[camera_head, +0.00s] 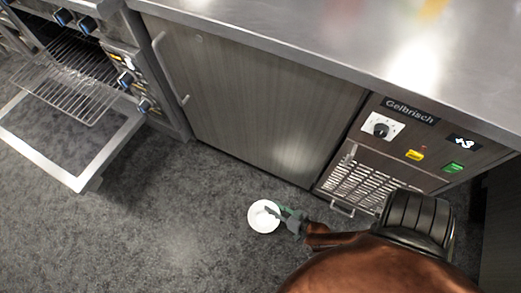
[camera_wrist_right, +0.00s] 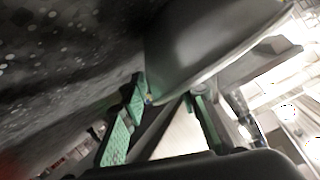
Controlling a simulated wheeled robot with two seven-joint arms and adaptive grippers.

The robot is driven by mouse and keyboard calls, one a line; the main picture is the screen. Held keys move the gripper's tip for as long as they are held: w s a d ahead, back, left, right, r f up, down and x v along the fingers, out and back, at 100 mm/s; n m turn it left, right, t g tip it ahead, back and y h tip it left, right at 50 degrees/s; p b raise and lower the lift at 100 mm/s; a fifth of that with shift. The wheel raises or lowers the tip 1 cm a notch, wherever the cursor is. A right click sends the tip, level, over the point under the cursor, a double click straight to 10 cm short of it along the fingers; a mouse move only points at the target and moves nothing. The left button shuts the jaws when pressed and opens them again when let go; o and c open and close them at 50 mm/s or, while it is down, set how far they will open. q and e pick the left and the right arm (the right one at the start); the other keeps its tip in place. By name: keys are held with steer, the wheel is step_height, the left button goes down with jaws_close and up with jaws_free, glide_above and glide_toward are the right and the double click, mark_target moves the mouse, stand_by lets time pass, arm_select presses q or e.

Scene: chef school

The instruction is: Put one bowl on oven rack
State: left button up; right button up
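A white bowl (camera_head: 260,220) shows in the head view over the dark floor, in front of the cabinet. My right gripper (camera_head: 283,215) is at the bowl's right side, with its green-padded fingers on the rim. In the right wrist view, the bowl (camera_wrist_right: 215,45) looks grey and tilted, and its rim sits between the fingertips of my gripper (camera_wrist_right: 170,103). The oven rack (camera_head: 72,85) is a wire grid sticking out of the open oven at the upper left, far from the gripper. No bowl shows on its visible part. My left gripper is not in view.
The oven door (camera_head: 75,182) hangs open below the rack. A steel counter (camera_head: 330,35) runs along the top over a wooden cabinet door (camera_head: 250,105) and a control panel with a grille (camera_head: 360,183). The floor (camera_head: 170,235) between gripper and oven is clear.

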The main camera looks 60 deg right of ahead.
steer(key=shift+c, duration=0.6)
jaws_close()
steer(key=shift+r, duration=0.15)
